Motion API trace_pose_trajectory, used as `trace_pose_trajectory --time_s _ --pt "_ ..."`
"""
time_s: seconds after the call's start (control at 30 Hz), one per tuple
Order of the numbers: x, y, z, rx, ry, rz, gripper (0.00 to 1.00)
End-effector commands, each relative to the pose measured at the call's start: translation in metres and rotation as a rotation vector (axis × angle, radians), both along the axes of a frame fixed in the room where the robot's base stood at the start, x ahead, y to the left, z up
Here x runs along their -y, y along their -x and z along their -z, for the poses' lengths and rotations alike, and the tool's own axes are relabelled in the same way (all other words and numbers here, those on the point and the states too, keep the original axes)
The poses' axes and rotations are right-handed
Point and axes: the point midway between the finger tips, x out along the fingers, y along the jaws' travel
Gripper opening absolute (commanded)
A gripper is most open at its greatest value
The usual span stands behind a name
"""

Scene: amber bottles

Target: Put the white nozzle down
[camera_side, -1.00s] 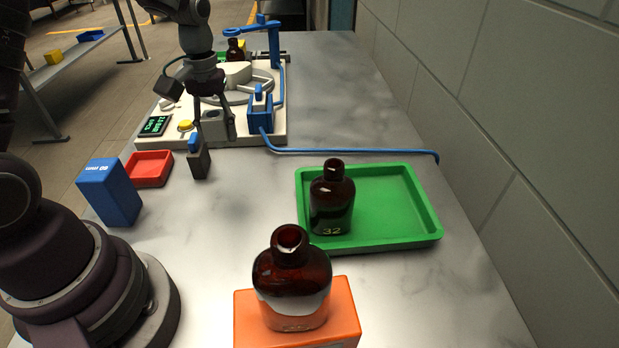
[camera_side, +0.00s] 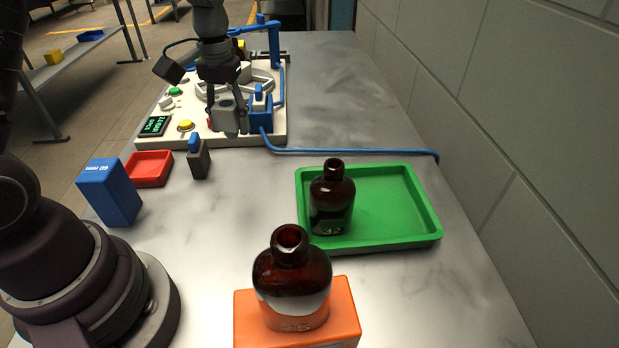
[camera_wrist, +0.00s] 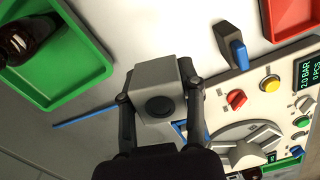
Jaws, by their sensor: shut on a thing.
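My gripper (camera_side: 227,108) is shut on a grey block (camera_side: 229,121) with a round dark spot on its face. The block also shows between my fingers (camera_wrist: 158,94) in the wrist view. It may be the white nozzle, but it reads as grey and I see no white tip. It is held over the front part of the white machine (camera_side: 262,138); whether it touches anything there I cannot tell. A dark block with a blue tip (camera_side: 199,160) stands on the bench in front of the machine, apart from my gripper, and shows above right in the wrist view (camera_wrist: 232,48).
A red tray (camera_side: 149,168) and a blue box (camera_side: 110,193) stand at left. A green tray (camera_side: 395,205) holds an amber bottle (camera_side: 332,200); another amber bottle (camera_side: 291,280) stands on an orange block (camera_side: 345,315). A blue hose (camera_side: 350,151) crosses the bench. Bench between blue-tipped block and green tray is clear.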

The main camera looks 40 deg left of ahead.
Motion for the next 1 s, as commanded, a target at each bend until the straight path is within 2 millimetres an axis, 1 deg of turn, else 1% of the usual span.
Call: trace_pose_trajectory --time_s 0.03,0.1,0.17,0.4,0.47,0.6,0.77,0.83,0.9,1.0 --pt "-0.012 0.005 0.009 -0.005 0.002 -0.1 0.07" --pt "-0.023 0.011 0.017 -0.003 0.001 -0.213 0.07" --pt "-0.028 0.014 0.022 -0.002 0.001 -0.269 0.07" --pt "-0.03 0.014 0.023 0.001 0.0 -0.29 0.07" --pt "-0.03 0.014 0.027 -0.002 0.001 -0.289 0.07" --pt "-0.029 0.015 0.059 -0.007 0.002 -0.288 0.07" --pt "-0.029 0.015 0.088 -0.006 0.001 -0.287 0.07" --pt "-0.029 0.015 0.103 -0.006 0.001 -0.287 0.07" --pt "-0.029 0.015 0.114 -0.005 0.002 -0.287 0.07" --pt "-0.03 0.014 0.12 -0.001 0.0 -0.286 0.07"
